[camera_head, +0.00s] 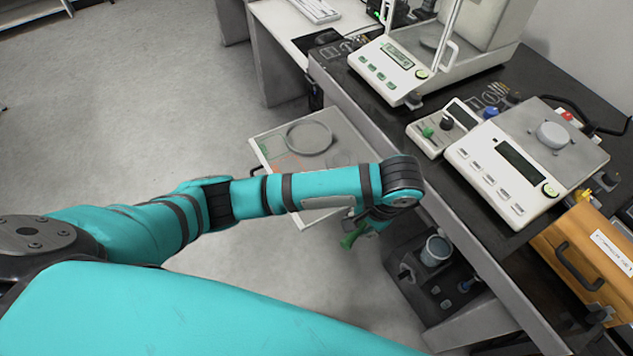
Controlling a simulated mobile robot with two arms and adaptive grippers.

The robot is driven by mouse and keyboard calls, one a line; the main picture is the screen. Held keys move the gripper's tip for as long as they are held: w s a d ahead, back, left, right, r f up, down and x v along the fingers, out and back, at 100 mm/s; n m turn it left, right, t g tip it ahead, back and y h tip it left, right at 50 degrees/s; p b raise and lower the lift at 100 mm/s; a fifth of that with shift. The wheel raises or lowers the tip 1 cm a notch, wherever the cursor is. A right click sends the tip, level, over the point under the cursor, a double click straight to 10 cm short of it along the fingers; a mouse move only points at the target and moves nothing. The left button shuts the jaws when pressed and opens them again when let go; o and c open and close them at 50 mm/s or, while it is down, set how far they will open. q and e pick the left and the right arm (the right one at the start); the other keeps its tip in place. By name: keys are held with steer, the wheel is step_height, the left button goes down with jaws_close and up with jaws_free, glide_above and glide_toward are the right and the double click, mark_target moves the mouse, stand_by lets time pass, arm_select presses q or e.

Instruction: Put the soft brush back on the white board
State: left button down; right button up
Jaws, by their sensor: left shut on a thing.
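My left gripper (366,222) is at the end of the teal arm, beyond the dark wrist joint, and points down past the table's front edge. It is small and partly hidden by the wrist. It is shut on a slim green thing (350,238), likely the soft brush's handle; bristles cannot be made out. The white board (268,147) lies left of the dark bench, with a round grey dish on it and coloured outlines. My left arm crosses over its near part and hides some of it. The held thing is near the board's near right end. My right gripper is not in view.
The dark bench (455,190) carries a balance with a draft shield (395,66), a flat balance (510,165) and a small control box (428,137). An orange-brown case (563,250) stands front right. Below is a black holder with a grey cup (436,250). Floor at left is clear.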

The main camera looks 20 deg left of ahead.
arm_select(q)
steer(key=w+a, duration=0.2)
steer(key=a, duration=0.1)
steer(key=w+a, duration=0.3)
steer(key=w+a+f, duration=0.1)
steer(key=w+a, duration=0.1)
steer(key=shift+w+a+p, duration=0.15)
steer(key=shift+a+p, duration=0.15)
steer(key=shift+a, duration=0.1)
steer(key=shift+w+a, duration=0.15)
steer(key=shift+w, duration=0.05)
steer(key=x, duration=0.3)
steer(key=shift+w+a+f, duration=0.2)
steer(key=shift+w+f, duration=0.05)
steer(key=shift+w, duration=0.05)
steer(key=shift+f, duration=0.15)
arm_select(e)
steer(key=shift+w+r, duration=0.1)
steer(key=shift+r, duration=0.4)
arm_select(q)
steer(key=shift+f, duration=0.6)
steer(key=c, duration=1.2)
jaws_free()
steer(key=shift+c, duration=0.2)
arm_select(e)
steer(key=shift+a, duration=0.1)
